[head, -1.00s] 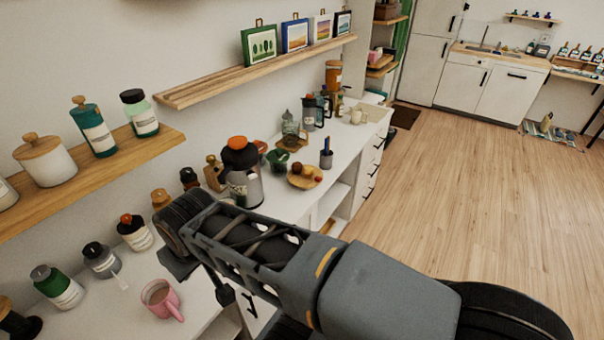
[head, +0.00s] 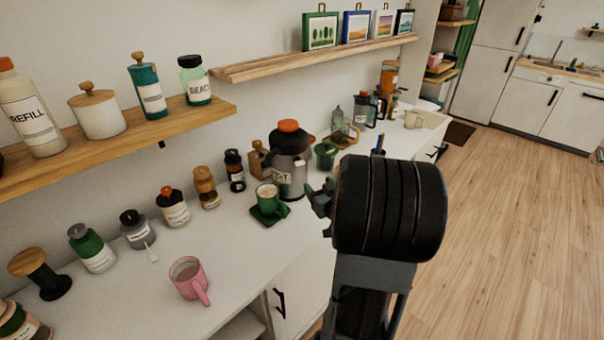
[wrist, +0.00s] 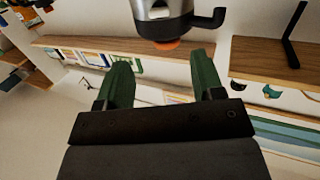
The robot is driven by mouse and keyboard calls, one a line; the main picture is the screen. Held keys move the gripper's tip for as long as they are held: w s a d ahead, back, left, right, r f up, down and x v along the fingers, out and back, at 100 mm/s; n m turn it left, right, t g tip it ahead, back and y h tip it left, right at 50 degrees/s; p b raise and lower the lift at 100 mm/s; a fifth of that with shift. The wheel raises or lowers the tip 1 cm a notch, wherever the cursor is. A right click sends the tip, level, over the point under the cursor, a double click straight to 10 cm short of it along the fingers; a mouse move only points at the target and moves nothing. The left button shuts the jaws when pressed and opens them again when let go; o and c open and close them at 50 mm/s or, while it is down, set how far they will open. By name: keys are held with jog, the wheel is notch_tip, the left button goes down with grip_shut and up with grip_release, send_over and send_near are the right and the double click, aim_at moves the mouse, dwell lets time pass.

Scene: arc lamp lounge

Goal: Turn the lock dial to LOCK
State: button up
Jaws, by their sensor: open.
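A silver pot (head: 287,177) with a black top and a "HOT" label stands on the counter in the head view. Its orange dial or cap (head: 289,126) sits on top; no LOCK mark is readable. In the wrist view the picture is upside down, and the pot (wrist: 160,12) with its orange top (wrist: 172,44) shows at the upper middle, beyond the fingertips. My gripper (head: 318,200) is just right of the pot in the head view, partly hidden by my wrist. In the wrist view my gripper (wrist: 162,72) is open, with nothing between its two green fingers.
A green cup (head: 269,199) on a green saucer stands in front of the pot. A pink mug (head: 187,279) and several bottles line the white counter (head: 135,298). A wooden shelf (head: 120,127) hangs above. Open wooden floor (head: 510,240) lies to the right.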

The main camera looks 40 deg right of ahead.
aim_at(301, 164)
jog(key=shift+t, duration=0.6)
jog(key=w+d, duration=0.1)
jog(key=w, duration=0.3)
jog(key=w+d+p, duration=0.1)
jog(key=w, duration=0.3)
jog(key=w+d, duration=0.1)
jog(key=w, duration=0.3)
jog(key=shift+w+f+p, duration=0.3)
jog(key=shift+f, duration=0.1)
jog(key=c, duration=0.9)
